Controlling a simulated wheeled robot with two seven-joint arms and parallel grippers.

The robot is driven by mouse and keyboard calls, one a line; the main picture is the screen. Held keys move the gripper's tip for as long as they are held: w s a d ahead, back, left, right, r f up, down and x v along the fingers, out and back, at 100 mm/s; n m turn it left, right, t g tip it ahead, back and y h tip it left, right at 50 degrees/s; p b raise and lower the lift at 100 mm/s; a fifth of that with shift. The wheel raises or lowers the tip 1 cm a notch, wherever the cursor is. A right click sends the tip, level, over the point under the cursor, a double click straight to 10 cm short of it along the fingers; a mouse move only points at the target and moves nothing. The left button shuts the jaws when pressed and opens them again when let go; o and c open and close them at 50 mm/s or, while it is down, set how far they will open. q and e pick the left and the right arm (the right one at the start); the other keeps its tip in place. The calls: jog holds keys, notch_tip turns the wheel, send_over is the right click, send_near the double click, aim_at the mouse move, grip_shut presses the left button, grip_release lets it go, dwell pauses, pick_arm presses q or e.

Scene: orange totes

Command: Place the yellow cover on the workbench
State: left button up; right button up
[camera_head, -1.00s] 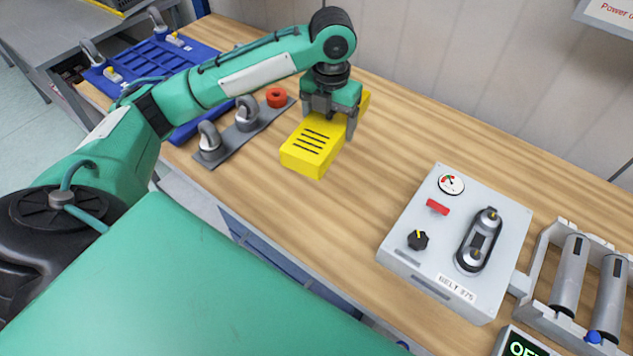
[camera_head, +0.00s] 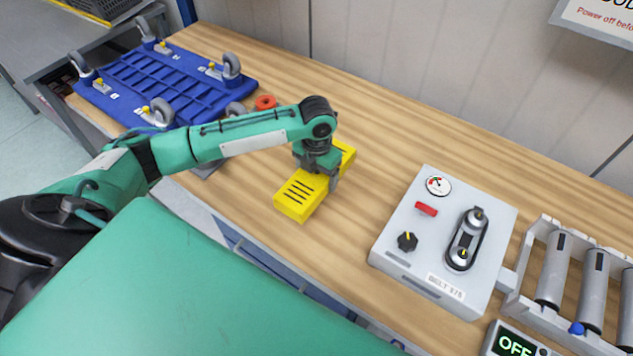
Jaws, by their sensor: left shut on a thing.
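The yellow cover (camera_head: 298,195) is a long yellow box shape with dark slots on its top. It is at the middle of the wooden workbench (camera_head: 400,120), to the left of the grey control box. My left gripper (camera_head: 321,182) is shut on the yellow cover across its middle, from above. The cover is at or just above the bench top; I cannot tell whether it touches. Part of the cover is hidden under the gripper. My right gripper is not in view.
A grey control box (camera_head: 400,255) with a gauge, knob and belt stands to the right. Rollers (camera_head: 553,270) and an OFF display (camera_head: 513,343) are farther right. A blue wheeled frame (camera_head: 165,85) and a red ring (camera_head: 265,102) lie at the left. Bench behind the cover is clear.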

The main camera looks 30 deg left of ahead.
aim_at(317, 184)
pick_arm(q)
notch_tip(317, 184, down, 4)
jog(key=shift+p, duration=0.4)
jog(key=shift+f, duration=0.2)
jog(key=o, duration=1.2)
jog(key=shift+f, duration=0.15)
notch_tip(317, 184, up, 11)
jog(key=b, duration=0.2)
jog(key=shift+b, duration=0.35)
jog(key=shift+r, duration=0.65)
